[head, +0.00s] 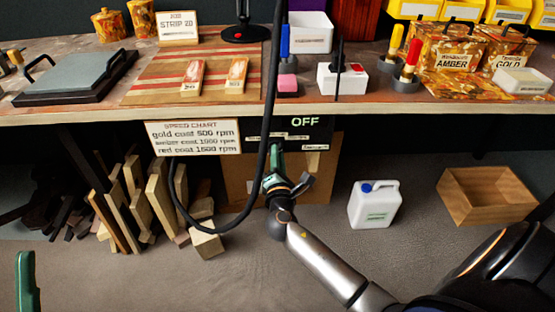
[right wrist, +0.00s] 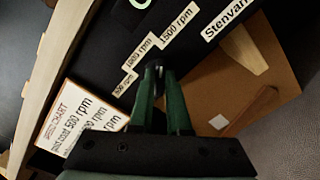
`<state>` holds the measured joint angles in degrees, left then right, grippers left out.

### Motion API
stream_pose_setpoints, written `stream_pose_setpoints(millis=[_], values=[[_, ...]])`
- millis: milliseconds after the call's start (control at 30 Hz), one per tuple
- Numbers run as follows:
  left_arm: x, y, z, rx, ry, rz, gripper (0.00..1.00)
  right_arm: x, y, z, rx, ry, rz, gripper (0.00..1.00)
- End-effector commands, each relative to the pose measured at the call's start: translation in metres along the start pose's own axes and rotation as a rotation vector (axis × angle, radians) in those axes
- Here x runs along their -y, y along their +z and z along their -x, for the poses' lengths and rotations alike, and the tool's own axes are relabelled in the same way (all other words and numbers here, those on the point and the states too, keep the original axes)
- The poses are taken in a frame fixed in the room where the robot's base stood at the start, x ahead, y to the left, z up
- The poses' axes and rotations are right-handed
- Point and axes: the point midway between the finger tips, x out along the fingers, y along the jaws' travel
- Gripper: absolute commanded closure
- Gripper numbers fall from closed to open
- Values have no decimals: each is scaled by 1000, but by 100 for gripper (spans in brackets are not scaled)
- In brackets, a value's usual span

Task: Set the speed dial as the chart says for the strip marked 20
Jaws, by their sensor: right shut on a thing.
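The speed chart (head: 193,138) hangs under the bench edge. It reads gold coat 500 rpm, a blurred middle line 1000 rpm, red coat 1500 rpm. The black panel beside it reads OFF (head: 305,122). My right gripper (head: 275,152) is at this panel. In the right wrist view its green fingers (right wrist: 155,72) are shut on the small dark dial, mostly hidden between the tips. Labels for 500, 1000 and 1500 rpm (right wrist: 180,25) surround it; its pointer is hidden. Two varnished strips (head: 192,76) (head: 236,75) lie on the striped mat, their marks too small to read. A green finger of my left gripper (head: 26,282) shows at lower left.
A STRIP 20 card (head: 177,20) stands at the back of the bench. A black cable (head: 270,110) hangs in front of the panel, close to my right gripper. Wood offcuts (head: 155,205), a white canister (head: 374,205) and a wooden crate (head: 482,200) stand below.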

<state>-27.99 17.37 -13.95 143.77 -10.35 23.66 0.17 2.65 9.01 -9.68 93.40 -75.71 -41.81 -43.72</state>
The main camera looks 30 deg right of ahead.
Motion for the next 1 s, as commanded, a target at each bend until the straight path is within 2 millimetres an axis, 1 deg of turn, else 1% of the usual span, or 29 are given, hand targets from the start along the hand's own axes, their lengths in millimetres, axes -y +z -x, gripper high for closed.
stream_pose_setpoints(millis=[100, 300, 833, 867, 1000], values=[[-2, 5, 4, 5, 1, 7, 50, 2, -1, 0, 0, -2, -58, 100], [-4, 7, 7, 6, 6, 13, 50, 2, -1, 1, -1, -2, -119, 100], [-4, 7, 7, 4, 9, 14, 50, 1, -1, 1, -2, -2, -142, 100], [-4, 7, 7, 4, 9, 14, 50, 1, -1, 1, -2, -2, -142, 83], [-4, 7, 7, 3, 7, 14, 50, 1, -1, 0, -1, -2, -141, 67]])
